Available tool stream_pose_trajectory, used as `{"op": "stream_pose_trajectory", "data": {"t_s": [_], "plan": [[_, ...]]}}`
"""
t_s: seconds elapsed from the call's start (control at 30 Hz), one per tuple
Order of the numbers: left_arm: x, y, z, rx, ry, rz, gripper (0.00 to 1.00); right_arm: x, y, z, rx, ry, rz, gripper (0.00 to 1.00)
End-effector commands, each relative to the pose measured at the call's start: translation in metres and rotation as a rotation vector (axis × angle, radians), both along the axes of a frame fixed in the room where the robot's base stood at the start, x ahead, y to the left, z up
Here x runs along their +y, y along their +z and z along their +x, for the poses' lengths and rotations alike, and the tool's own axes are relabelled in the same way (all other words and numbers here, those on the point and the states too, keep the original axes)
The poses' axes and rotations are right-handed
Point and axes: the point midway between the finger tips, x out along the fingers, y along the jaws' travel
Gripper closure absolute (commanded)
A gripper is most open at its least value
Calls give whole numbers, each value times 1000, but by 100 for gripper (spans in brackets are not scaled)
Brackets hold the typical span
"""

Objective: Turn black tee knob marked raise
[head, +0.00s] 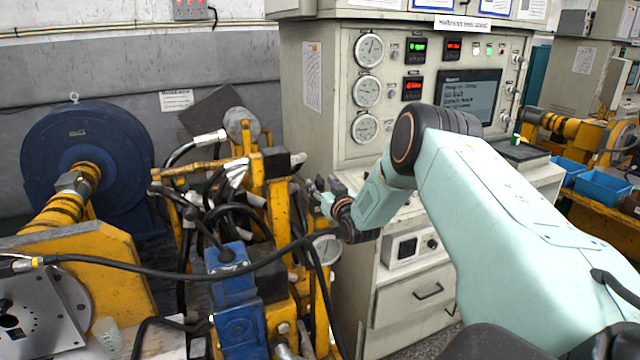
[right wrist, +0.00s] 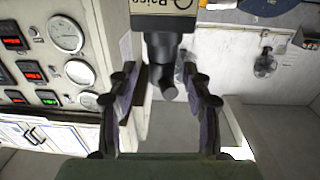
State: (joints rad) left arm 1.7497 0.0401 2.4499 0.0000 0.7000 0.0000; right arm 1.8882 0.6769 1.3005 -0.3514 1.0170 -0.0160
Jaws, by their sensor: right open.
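The black tee knob (right wrist: 162,52) shows in the right wrist view, projecting from a dark block with a pale label (right wrist: 168,5) that reads "Raise". My right gripper (right wrist: 160,84) is open, with one finger on each side of the knob's end. A gap shows between the knob and each finger, so it is not gripped. In the head view my right gripper (head: 318,192) is beside the yellow machine frame, left of the cabinet. The knob cannot be made out there. My left gripper is not in view.
The grey control cabinet (head: 322,140) with gauges and displays stands behind my right arm. The yellow frame (head: 270,200) carries hoses and a blue valve block (head: 233,285). A black hose (head: 150,274) crosses in front. A large blue disc (head: 75,150) is at left.

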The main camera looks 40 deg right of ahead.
Motion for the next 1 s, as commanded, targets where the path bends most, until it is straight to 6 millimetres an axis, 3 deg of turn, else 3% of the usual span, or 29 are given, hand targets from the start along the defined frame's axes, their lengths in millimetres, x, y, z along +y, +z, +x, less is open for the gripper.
{"op": "stream_pose_trajectory", "data": {"t_s": [0.2, 0.57, 1.0], "plan": [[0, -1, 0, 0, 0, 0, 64, -5, 0, 14, -1, 0, -1, 50], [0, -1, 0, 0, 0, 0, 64, -5, 0, 17, 0, 0, 1, 50], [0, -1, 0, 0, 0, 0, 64, -5, 0, 17, 0, 0, 0, 87]]}}
